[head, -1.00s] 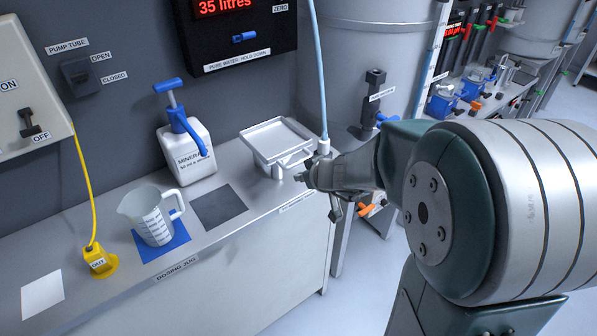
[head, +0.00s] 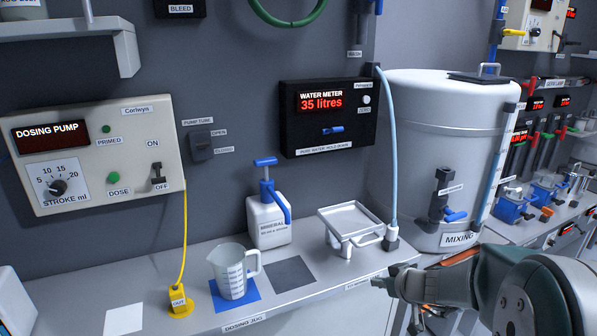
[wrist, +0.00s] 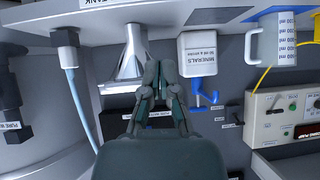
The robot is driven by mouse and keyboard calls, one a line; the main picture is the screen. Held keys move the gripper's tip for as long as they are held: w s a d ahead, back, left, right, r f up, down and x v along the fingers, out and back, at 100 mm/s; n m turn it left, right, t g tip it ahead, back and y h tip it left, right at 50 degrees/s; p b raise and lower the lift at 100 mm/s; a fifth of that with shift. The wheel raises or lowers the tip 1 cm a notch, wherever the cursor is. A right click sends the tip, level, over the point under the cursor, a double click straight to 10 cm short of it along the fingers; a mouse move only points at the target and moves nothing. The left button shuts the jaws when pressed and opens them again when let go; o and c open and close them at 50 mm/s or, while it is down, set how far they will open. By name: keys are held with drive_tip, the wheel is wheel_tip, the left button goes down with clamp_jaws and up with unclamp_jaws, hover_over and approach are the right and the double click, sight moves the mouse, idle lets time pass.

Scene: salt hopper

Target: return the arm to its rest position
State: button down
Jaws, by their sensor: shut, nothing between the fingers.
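My gripper (head: 384,281) is at the lower right of the head view, just in front of the counter's right end. It is shut and empty. In the wrist view, where the scene appears upside down, its fingers (wrist: 158,70) are together. They overlap the view of the grey metal tray stand (wrist: 128,62), with the white minerals bottle (wrist: 197,55) beside it. In the head view my arm extends from the lower right corner, and the gripper is clear of the tray stand (head: 326,213) and the mixing tank (head: 425,150).
A measuring jug (head: 232,272) stands on a blue mat, left of the minerals bottle (head: 268,220). The dosing pump (head: 95,150) and water meter (head: 328,115) are on the wall. A pale blue hose (head: 391,150) hangs by the tank. The counter (head: 200,330) runs along the front.

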drive_tip(key=s+a+r+g, duration=0.3)
drive_tip(key=s+a+r, duration=0.4)
drive_tip(key=s+a, duration=0.4)
drive_tip(key=s+d+r+m+h, duration=0.1)
drive_tip(key=s+m+h, duration=0.1)
drive_tip(key=s, duration=0.5)
drive_tip(key=s+d+r+m+g+h, duration=0.1)
drive_tip(key=s+d+m+h, duration=0.1)
drive_tip(key=s, duration=0.6)
drive_tip(key=shift+r, duration=0.2)
drive_tip(key=shift+d, duration=0.1)
